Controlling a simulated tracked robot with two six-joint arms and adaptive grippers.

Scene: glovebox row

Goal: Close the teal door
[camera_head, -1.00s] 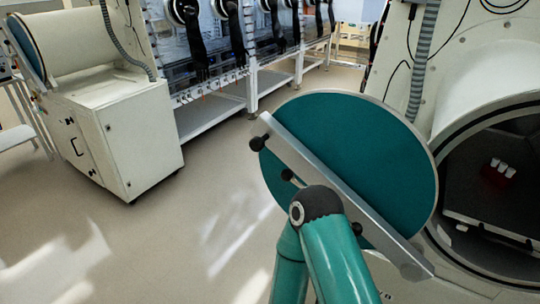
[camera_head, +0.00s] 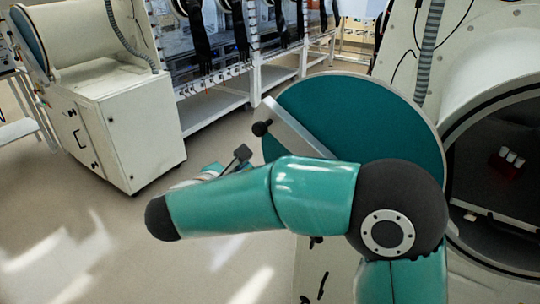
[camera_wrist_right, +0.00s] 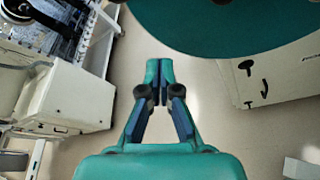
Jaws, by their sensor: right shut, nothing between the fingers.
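The teal door (camera_head: 365,115) is a round disc with a pale rim, standing open to the left of the round chamber opening (camera_head: 500,190). A pale bar (camera_head: 295,130) with a black knob (camera_head: 261,128) crosses its face. My right arm hides the door's lower part. My right gripper (camera_wrist_right: 160,82) is shut and empty, pointing forward in the wrist view; the door's edge (camera_wrist_right: 220,25) shows above and to the right of its tips, apart from them in that picture. In the head view, the gripper is mostly hidden behind my arm. My left gripper is out of view.
Inside the chamber, a red rack (camera_head: 506,167) with white caps sits on a dark tray. A white cabinet (camera_head: 125,135) stands at left, and a glovebox bench (camera_head: 215,105) with black gloves runs behind. The floor between is clear.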

